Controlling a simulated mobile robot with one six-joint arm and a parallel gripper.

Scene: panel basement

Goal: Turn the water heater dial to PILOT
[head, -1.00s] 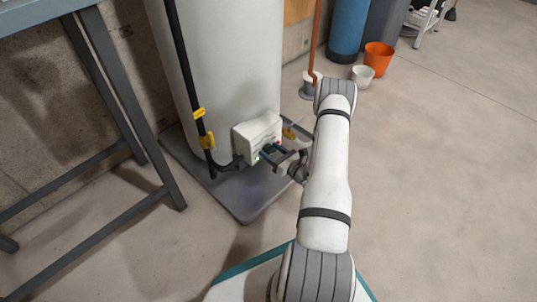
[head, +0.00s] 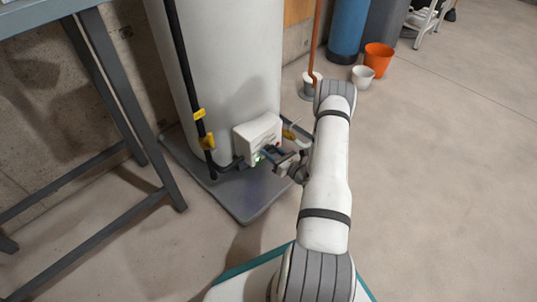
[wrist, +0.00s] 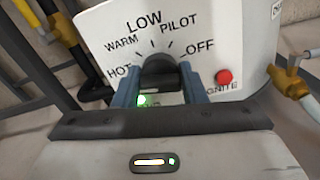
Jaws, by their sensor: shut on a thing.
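The water heater dial (wrist: 160,70) is a black knob on the white control box (head: 257,138). In the wrist view, the labels HOT, WARM, LOW, PILOT and OFF run in an arc around it. My gripper (wrist: 161,84) has its two blue fingers on either side of the dial, shut on it. I cannot tell which label the dial points to. In the head view, my gripper (head: 270,153) is at the front of the box, and the dial is too small to make out.
A red IGNITE button (wrist: 224,77) is right of the dial, and a green light (wrist: 143,99) glows below it. A black pipe with yellow fittings (head: 208,142) stands left of the box. A grey metal table (head: 125,110) stands at the left.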

